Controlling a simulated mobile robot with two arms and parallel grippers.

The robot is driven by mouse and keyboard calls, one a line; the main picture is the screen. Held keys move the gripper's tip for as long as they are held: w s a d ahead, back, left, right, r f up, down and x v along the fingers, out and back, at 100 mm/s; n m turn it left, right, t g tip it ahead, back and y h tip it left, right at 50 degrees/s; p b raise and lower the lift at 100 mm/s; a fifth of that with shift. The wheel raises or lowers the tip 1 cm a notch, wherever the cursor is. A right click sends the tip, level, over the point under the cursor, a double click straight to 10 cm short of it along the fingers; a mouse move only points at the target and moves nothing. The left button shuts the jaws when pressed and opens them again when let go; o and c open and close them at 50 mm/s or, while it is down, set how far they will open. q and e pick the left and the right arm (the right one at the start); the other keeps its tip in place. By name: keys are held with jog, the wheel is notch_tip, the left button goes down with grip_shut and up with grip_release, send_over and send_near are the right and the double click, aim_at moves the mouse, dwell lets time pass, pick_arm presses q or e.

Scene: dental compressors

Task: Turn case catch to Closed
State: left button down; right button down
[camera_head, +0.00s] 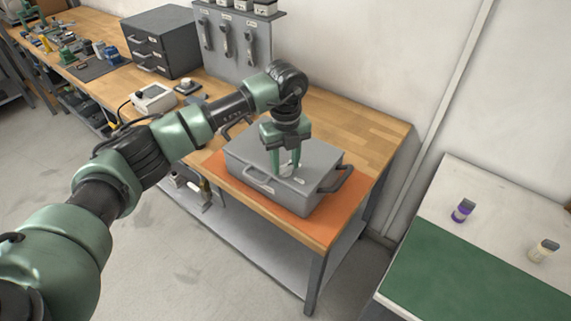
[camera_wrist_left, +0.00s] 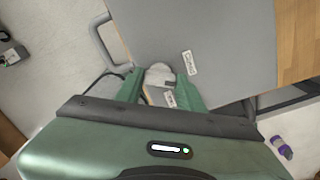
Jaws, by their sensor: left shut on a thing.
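The grey case (camera_head: 317,172) lies shut on an orange mat (camera_head: 231,183) at the near end of the wooden bench. My left gripper (camera_head: 285,170) reaches down onto the case lid. In the left wrist view, its green fingers (camera_wrist_left: 160,88) are on either side of a pale, rounded catch (camera_wrist_left: 159,73), shut on it. A small white label (camera_wrist_left: 188,63) lies on the lid to the right of the catch. Another label (camera_wrist_left: 170,99) shows between the fingers, partly hidden. The catch is hidden by the fingers in the head view. My right gripper is not in view.
A carry handle (camera_head: 337,179) sticks out from the case's right side. A dark drawer cabinet (camera_head: 161,42) and a grey tool panel (camera_head: 234,45) stand behind. A green-topped table (camera_head: 470,275) with two small bottles is at right.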

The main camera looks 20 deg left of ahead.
aim_at(286, 165)
pick_arm(q)
jog(key=n+b, duration=0.1)
jog(key=n, duration=0.4)
jog(key=shift+n, duration=0.4)
dwell(0.4)
jog(key=c, duration=0.9)
grip_release()
notch_tip(286, 165, up, 7)
jog(key=shift+f+b, duration=0.1)
jog(key=shift+b, duration=1.1)
jog(key=shift+r, duration=0.55)
jog(key=shift+f, duration=0.1)
